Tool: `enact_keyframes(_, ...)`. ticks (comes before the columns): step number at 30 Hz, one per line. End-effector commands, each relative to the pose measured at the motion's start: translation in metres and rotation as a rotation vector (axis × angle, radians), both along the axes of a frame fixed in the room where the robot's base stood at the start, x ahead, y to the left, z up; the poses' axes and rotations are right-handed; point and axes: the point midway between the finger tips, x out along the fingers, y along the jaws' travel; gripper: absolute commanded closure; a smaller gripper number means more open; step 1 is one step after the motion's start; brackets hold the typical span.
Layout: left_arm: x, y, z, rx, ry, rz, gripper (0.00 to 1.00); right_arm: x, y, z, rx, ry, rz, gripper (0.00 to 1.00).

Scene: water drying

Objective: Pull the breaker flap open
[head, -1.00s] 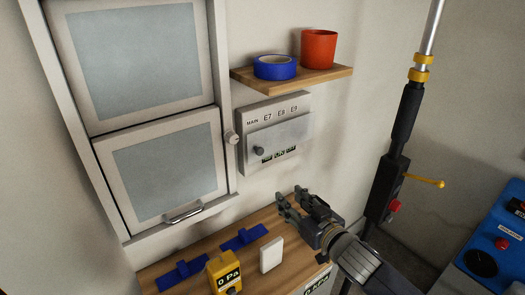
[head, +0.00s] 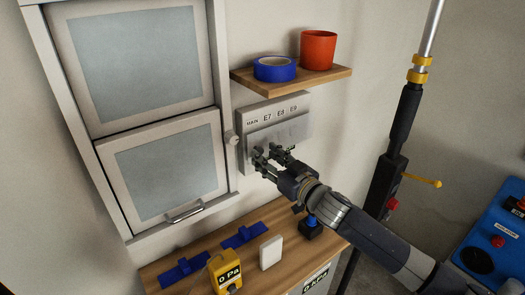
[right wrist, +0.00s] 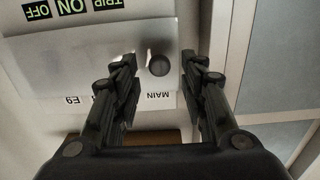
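The breaker box (head: 262,108) is a pale grey panel on the wall, marked MAIN, E7, E8 and E9. Its metal flap (head: 295,130) lies flat against the box and looks closed. In the right wrist view the flap (right wrist: 85,70) appears upside down, with a dark round knob (right wrist: 158,66). My right gripper (head: 266,155) is in front of the flap's lower left, hiding the knob in the head view. In the right wrist view its open fingers (right wrist: 159,58) stand on either side of the knob, with gaps visible. My left gripper is not in view.
A shelf (head: 335,76) above the box holds blue tape (head: 274,69) and a red cup (head: 318,50). Below, a wooden counter (head: 215,243) holds a yellow gauge (head: 224,273) and a white block (head: 271,253).

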Motion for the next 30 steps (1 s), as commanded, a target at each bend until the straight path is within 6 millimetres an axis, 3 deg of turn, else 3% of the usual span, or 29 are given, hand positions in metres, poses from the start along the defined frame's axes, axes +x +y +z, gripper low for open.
enact_keyframes(7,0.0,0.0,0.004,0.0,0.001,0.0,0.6,0.018,0.013,0.001,0.001,-0.001,-0.001,0.6)
enact_keyframes(19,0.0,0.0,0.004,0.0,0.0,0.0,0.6,0.022,0.016,0.0,0.0,0.0,-0.001,0.6)
enact_keyframes(24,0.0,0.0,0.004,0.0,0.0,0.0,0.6,0.022,0.015,0.0,0.0,0.0,-0.001,0.97)
enact_keyframes(30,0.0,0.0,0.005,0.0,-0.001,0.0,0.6,0.022,0.015,0.0,0.0,0.0,-0.001,1.0)
